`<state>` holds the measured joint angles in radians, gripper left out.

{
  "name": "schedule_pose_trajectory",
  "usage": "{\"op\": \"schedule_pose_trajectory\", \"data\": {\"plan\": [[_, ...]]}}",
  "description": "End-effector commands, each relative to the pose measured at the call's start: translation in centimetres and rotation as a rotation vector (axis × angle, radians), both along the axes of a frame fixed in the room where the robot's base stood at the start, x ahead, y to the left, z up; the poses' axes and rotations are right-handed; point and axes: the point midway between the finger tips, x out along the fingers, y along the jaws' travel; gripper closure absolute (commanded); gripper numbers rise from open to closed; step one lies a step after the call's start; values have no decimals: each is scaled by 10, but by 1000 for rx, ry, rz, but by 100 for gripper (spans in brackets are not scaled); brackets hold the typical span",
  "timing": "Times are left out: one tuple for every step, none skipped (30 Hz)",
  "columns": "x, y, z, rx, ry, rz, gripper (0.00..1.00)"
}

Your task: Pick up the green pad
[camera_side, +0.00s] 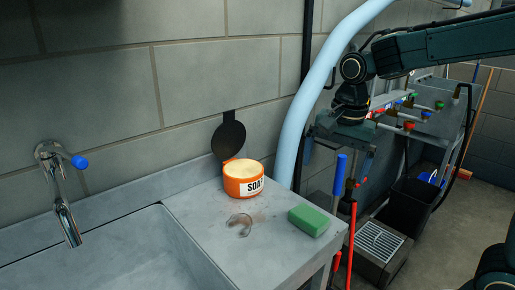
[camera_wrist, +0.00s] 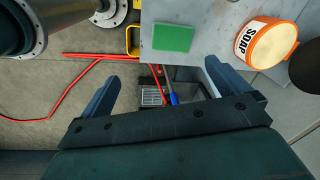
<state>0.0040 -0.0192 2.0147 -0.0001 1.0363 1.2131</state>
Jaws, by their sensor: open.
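The green pad (camera_side: 309,220) lies flat on the grey counter near its right front corner. In the wrist view the green pad (camera_wrist: 173,37) lies above and between my jaws, apart from them. My gripper (camera_wrist: 160,85) is open and empty, its two blue-grey fingers spread wide. In the side view my arm reaches in from the upper right, and its end (camera_side: 350,105) is well above and behind the pad, beyond the counter edge. I cannot make out the fingers clearly there.
An orange soap tub (camera_side: 243,179) with its dark lid raised stands left of the pad. A sink (camera_side: 110,250) with a tap (camera_side: 60,190) is at the left. A light blue pipe (camera_side: 310,90) rises behind the counter. Blue and red handles (camera_side: 339,175) stand beside the counter's right edge.

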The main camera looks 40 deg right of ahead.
Motion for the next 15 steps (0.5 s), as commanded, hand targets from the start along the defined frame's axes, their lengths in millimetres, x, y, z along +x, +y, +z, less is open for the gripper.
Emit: {"op": "schedule_pose_trajectory", "data": {"plan": [[9, 0, -7, 6, 24, -58, 0], [14, 0, -10, 9, 35, -93, 0], [20, 0, -14, 12, 49, -138, 0], [24, 0, -17, 14, 57, -169, 0], [28, -1, -20, 15, 67, -198, 0], [32, -1, -23, 17, 76, -233, 0], [35, -1, -25, 18, 83, -257, 0], [38, -1, -27, 18, 89, -278, 0], [40, -1, -30, 19, 96, -302, 0], [42, -1, -31, 19, 100, -317, 0], [43, -1, -32, 19, 102, -328, 0], [45, -1, -33, 20, 106, -341, 0], [45, -1, -34, 19, 108, -347, 0], [46, -1, -35, 19, 110, -351, 0], [46, -1, -35, 20, 110, -355, 0]]}}
